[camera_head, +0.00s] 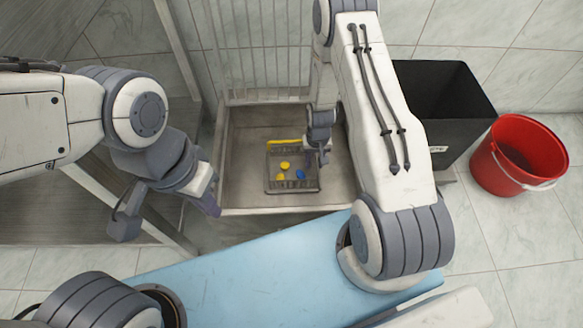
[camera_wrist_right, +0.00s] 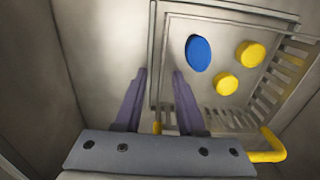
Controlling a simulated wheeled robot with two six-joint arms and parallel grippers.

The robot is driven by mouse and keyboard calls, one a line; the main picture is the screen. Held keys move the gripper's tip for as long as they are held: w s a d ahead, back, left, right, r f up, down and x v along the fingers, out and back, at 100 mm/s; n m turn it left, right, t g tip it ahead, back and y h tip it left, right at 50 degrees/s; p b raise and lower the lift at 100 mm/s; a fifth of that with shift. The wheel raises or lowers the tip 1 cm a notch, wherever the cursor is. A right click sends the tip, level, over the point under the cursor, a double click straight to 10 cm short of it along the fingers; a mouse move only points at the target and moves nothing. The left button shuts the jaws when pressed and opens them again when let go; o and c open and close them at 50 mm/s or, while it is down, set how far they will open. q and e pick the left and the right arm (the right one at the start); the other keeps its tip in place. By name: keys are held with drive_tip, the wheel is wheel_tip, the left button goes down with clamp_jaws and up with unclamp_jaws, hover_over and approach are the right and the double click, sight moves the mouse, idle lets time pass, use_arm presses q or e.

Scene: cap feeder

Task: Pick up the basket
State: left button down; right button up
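The basket (camera_head: 292,187) is a small grey slatted tray with a yellow handle (camera_head: 286,141) at its far side. It stands in a grey metal bin and holds a blue cap (camera_head: 300,174) and two yellow caps (camera_head: 285,165). My right gripper (camera_head: 324,158) is at the basket's right side in the head view. In the right wrist view its two purple fingers (camera_wrist_right: 158,78) are apart, close to the basket's edge (camera_wrist_right: 153,62); contact cannot be told. My left gripper (camera_head: 211,205) hangs left of the bin, away from the basket; its fingers are not clearly visible.
The bin (camera_head: 240,158) has raised walls, with a wire rack (camera_head: 262,50) behind it. A black container (camera_head: 445,95) and a red bucket (camera_head: 518,160) stand to the right. A light blue surface (camera_head: 250,265) lies in front.

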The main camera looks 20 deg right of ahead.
drive_tip(key=shift+c, duration=0.3)
clamp_jaws()
idle(1.1)
